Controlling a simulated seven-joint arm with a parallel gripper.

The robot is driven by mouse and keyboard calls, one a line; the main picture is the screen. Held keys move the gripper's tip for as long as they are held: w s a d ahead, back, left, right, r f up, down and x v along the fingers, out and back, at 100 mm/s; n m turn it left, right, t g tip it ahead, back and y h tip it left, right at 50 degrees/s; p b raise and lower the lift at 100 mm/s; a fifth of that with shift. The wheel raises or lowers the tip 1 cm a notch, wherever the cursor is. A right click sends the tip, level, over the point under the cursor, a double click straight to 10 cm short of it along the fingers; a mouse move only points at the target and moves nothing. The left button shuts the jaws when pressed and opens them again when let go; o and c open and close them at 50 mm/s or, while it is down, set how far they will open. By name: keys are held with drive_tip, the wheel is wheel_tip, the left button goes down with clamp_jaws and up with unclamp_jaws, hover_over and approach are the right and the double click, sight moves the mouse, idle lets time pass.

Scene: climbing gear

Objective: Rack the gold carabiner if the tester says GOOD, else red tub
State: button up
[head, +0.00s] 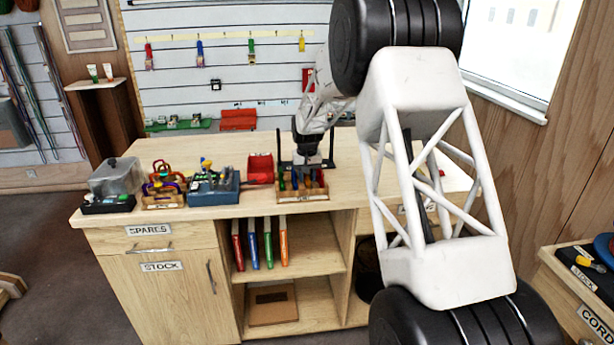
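A blue box (213,191), which looks like the tester, stands on the bench with small parts on top, one of them yellowish. Its reading is too small to make out. The open red tub (260,169) stands just right of it. A wooden rack (304,194) with a front label and several coloured pieces stands right of the tub. My gripper (304,163) is over this rack, pointing down. Dark uprights stand on both sides of it, and I cannot tell its fingers from them. A wooden tray of coloured carabiners (163,188) is left of the tester. I cannot single out the gold carabiner.
A clear-lidded bin (115,177) and a black tray (108,205) fill the bench's left end. My own arm covers the right part of the bench. A slatted wall with hanging gear (225,60) rises behind. Bare benchtop (200,152) shows behind the containers.

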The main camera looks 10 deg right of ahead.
drive_tip(key=shift+o, duration=0.5)
drive_tip(key=shift+r, duration=0.1)
drive_tip(key=shift+s+r, duration=0.15)
drive_tip(key=shift+r, duration=3.65)
